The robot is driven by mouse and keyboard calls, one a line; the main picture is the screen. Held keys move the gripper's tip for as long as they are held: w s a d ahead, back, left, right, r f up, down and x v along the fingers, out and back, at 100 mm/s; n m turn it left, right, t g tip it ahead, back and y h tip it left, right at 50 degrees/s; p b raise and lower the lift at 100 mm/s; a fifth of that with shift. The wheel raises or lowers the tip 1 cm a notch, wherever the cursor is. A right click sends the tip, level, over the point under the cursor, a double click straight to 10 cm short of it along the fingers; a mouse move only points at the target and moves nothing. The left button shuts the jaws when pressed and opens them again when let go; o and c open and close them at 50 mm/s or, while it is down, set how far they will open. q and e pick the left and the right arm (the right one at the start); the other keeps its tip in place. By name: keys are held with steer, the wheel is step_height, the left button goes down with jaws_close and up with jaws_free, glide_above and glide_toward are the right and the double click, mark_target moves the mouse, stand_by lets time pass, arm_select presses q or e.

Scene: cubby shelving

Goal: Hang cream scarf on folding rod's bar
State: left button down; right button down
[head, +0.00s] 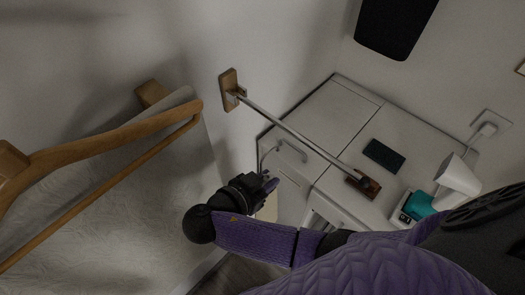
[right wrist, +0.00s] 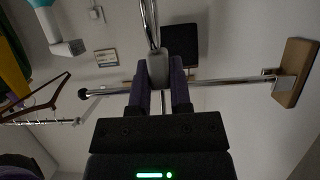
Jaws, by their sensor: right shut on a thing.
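The folding rod's wooden wall mount (head: 230,91) is at upper centre in the head view; its metal bar (head: 318,149) slants down to the right. In the right wrist view the bar (right wrist: 222,80) crosses behind my fingers. My right gripper (head: 262,186) is shut on the grey neck (right wrist: 158,69) of a metal hook (right wrist: 150,22). The hook (head: 285,142) curves up close to the bar; I cannot tell whether they touch. A small cream patch (head: 268,207), perhaps the scarf, shows beside the gripper; the rest is hidden. My left gripper is out of view.
A wooden frame (head: 110,137) with pale cloth (head: 130,185) is on the left. A white cabinet (head: 325,112) below the bar holds a dark slab (head: 384,156), a white lamp (head: 458,176) and a teal thing (head: 418,205). A black panel (head: 394,25) hangs on the wall.

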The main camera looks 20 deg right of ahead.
steer(key=shift+w+f, duration=0.1)
steer(key=shift+f, duration=0.05)
steer(key=shift+w+d, duration=0.1)
steer(key=shift+d, duration=0.2)
steer(key=b+x, duration=0.2)
steer(key=x, duration=0.6)
steer(key=shift+w+d+r, duration=0.2)
steer(key=shift+d, duration=0.2)
steer(key=shift+c, duration=2.3)
jaws_free()
